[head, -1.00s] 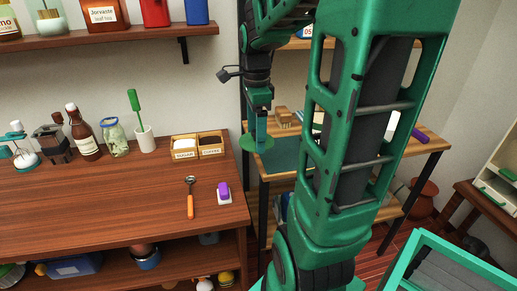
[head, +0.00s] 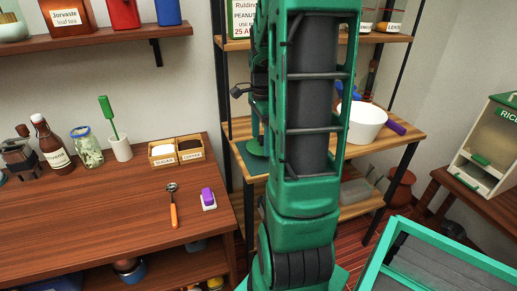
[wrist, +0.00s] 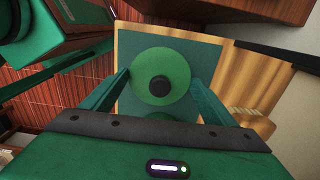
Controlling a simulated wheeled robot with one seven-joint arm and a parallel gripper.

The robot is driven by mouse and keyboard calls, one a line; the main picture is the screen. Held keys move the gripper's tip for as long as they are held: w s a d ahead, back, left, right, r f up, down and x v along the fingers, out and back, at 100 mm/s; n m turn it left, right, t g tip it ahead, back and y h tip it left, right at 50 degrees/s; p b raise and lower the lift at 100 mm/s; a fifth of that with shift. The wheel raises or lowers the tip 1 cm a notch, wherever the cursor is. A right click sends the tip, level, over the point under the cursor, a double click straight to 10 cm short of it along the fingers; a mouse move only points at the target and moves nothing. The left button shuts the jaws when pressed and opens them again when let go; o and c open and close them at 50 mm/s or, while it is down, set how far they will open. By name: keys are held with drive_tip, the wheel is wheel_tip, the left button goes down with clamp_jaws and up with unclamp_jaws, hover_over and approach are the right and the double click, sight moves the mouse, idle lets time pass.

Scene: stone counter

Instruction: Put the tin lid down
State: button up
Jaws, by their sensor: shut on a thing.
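The tin lid (wrist: 176,64) is a green disc with a dark round knob at its middle. In the wrist view it sits between the two fingers of my gripper (wrist: 160,80), which is shut on it at its edges. In the head view a sliver of the green lid (head: 254,151) shows beside my arm, at or just above a teal mat (head: 242,161) on the wooden shelf. My arm hides most of the gripper there. I cannot tell whether the lid touches the mat. Part of another green round shape shows below the lid in the wrist view.
The shelf unit (head: 409,140) has dark posts and holds a white bowl (head: 367,124) to the right of my arm. A wooden counter (head: 105,215) at left carries jars, a spoon (head: 173,207) and a purple-topped item (head: 208,198). A teal-framed crate (head: 440,248) is at lower right.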

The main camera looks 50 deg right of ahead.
sight(261, 145)
drive_tip(key=shift+f, duration=2)
drive_tip(key=o, duration=1)
drive_tip(key=shift+f, duration=0.1)
wheel_tip(261, 145, up, 12)
drive_tip(key=shift+f, duration=0.1)
drive_tip(key=shift+a+r, duration=0.15)
drive_tip(key=shift+r, duration=0.05)
drive_tip(key=s+a+f+n, duration=0.1)
drive_tip(key=s+a+n, duration=0.3)
drive_tip(key=a+n, duration=0.1)
drive_tip(key=s+a+f+n, duration=0.2)
drive_tip(key=s+a+n, duration=0.3)
drive_tip(key=a+n, duration=0.1)
drive_tip(key=s+a+f+n, duration=0.1)
drive_tip(key=s+a+n, duration=0.3)
drive_tip(key=a+n, duration=0.1)
drive_tip(key=shift+s+a+f+n, duration=0.35)
drive_tip(key=shift+n, duration=0.55)
